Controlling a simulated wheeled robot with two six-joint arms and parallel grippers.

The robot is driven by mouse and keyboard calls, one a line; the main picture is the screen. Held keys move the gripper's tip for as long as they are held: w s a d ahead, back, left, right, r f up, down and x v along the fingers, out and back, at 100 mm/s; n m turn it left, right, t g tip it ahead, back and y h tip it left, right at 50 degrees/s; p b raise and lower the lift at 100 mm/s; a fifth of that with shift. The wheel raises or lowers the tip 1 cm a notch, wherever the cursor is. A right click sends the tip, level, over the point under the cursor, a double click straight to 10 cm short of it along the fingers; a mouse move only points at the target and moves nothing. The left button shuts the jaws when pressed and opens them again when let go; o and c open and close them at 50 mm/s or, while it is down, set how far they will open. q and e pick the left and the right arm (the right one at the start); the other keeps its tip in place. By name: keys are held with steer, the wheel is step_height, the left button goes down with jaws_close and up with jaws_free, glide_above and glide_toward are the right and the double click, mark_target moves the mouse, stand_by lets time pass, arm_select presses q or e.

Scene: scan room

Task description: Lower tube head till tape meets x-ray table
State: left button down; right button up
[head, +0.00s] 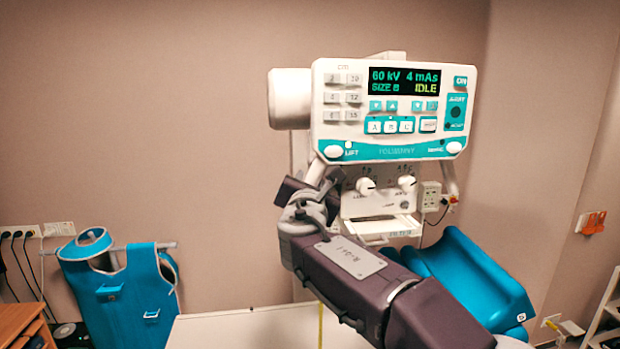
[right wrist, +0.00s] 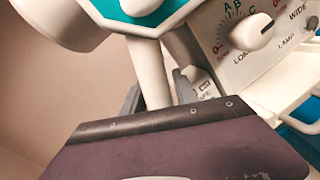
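The white tube head (head: 290,98) carries a teal-and-white control panel (head: 392,152) whose display reads 60 kV, 4 mAs, IDLE. A yellow tape (head: 320,325) hangs in front of the white x-ray table (head: 240,330). My arm hides its upper part and the frame's bottom edge cuts off its lower end, so contact cannot be judged. My right gripper (head: 312,197) is at the white handle bar below the panel's left corner. In the right wrist view its dark fingers (right wrist: 158,92) stand either side of the bar (right wrist: 150,70), apparently closed on it. My left gripper is out of view.
A lower box with knobs (head: 385,187) hangs under the panel. A blue padded piece (head: 470,275) is at the right, behind my arm. A blue apron (head: 120,295) hangs on a rack at left. A wooden cabinet (head: 20,325) and a white shelf (head: 605,320) stand at the edges.

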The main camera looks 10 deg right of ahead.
steer(key=shift+s+r, duration=0.1)
steer(key=shift+s, duration=0.15)
steer(key=shift+c, duration=0.3)
jaws_close()
stand_by(0.9)
